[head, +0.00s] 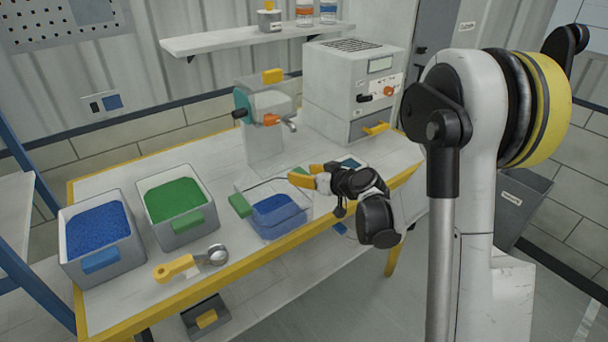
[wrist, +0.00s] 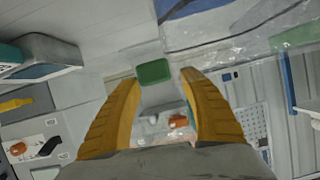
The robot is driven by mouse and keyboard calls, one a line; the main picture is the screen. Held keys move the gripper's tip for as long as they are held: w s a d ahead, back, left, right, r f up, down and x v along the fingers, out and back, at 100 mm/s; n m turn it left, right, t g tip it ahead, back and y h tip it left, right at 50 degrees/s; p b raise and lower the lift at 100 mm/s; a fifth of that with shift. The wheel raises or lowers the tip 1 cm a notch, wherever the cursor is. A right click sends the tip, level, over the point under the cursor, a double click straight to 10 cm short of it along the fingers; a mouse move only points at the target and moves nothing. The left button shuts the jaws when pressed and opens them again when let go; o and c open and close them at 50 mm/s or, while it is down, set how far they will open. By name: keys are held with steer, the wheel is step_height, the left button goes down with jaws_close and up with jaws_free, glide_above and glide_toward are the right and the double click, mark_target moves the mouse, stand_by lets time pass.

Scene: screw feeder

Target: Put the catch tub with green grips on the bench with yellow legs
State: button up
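The catch tub (head: 262,222) is clear, with blue contents and a green grip (head: 240,205) on its left side. It appears to stand on the bench with yellow legs (head: 128,306), near the front edge. My gripper (head: 303,180) is at the tub's right side. In the wrist view my gripper (wrist: 158,78) is open, its yellow fingers apart. A green grip (wrist: 153,72) shows between the fingertips, with visible gaps on both sides. Part of the clear tub (wrist: 225,35) shows at the upper right there. My wrist hides the tub's right end in the head view.
A grey bin of blue granules (head: 100,262), a grey bin of green granules (head: 180,232) and a yellow-handled scoop (head: 175,267) are left of the tub. The feeder (head: 264,140) and a white machine (head: 340,85) stand behind. A blue-framed rack (head: 30,275) is far left.

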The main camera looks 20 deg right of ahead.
steer(key=shift+r, duration=0.25)
steer(key=p+v, duration=0.3)
steer(key=v, duration=0.9)
steer(key=s+a+r+g+h, duration=0.1)
steer(key=s+a+r+g, duration=0.25)
steer(key=s+a, duration=0.4)
steer(key=s+r+m+g+h, duration=0.2)
steer(key=s+m+h, duration=0.1)
steer(key=s, duration=1.2)
steer(key=shift+s+a+h, duration=0.15)
steer(key=shift+a+h, duration=0.1)
steer(key=shift+h, duration=0.15)
